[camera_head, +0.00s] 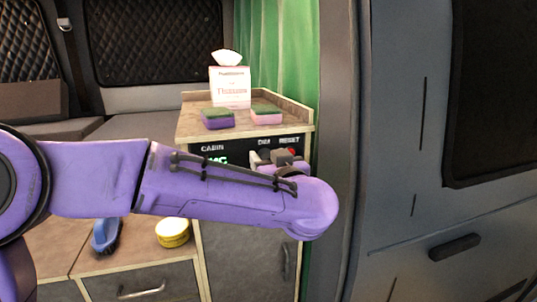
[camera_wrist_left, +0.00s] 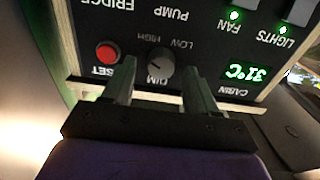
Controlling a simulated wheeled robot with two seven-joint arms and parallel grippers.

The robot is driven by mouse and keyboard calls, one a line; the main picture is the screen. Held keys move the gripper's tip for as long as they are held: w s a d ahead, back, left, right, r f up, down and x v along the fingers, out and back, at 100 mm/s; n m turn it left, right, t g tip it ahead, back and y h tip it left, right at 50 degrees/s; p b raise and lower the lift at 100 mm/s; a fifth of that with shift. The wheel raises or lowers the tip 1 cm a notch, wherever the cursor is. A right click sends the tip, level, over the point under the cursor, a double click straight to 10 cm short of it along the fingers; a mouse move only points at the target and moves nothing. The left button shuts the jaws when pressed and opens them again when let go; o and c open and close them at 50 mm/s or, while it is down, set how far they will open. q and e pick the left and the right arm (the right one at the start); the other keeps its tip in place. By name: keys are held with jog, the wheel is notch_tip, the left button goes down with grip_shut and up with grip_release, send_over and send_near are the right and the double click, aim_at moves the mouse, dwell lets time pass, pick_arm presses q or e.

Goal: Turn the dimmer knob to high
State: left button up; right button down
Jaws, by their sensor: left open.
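The dimmer knob (camera_wrist_left: 160,64) is a small grey round knob on the dark control panel (camera_wrist_left: 85,30), which appears upside down in the left wrist view. LOW and HIGH are printed beside it, and a pale mark shows on its face; its exact setting is hard to read. My left gripper (camera_wrist_left: 158,80) is open, with one finger on each side of the knob and a gap to each. In the head view, my left gripper (camera_head: 272,159) is at the panel front, and my arm hides part of the panel. My right gripper is not in view.
The red reset button (camera_wrist_left: 108,52) is close beside one finger. A green temperature display (camera_wrist_left: 260,74) and lit switches are on the same panel. Two sponges (camera_head: 217,119) and a tissue box (camera_head: 230,88) stand on the counter above. A yellow tin (camera_head: 172,232) is below my arm.

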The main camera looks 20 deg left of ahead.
pick_arm(q)
jog(key=c, duration=1)
jog(key=shift+n, duration=0.6)
jog(key=shift+c, duration=0.2)
jog(key=o, duration=1)
jog(key=shift+o, duration=0.2)
jog(key=b+v, duration=0.2)
jog(key=v, duration=0.8)
jog(key=shift+s+d+b, duration=0.25)
jog(key=shift+s+b, duration=0.05)
jog(key=shift+b, duration=0.1)
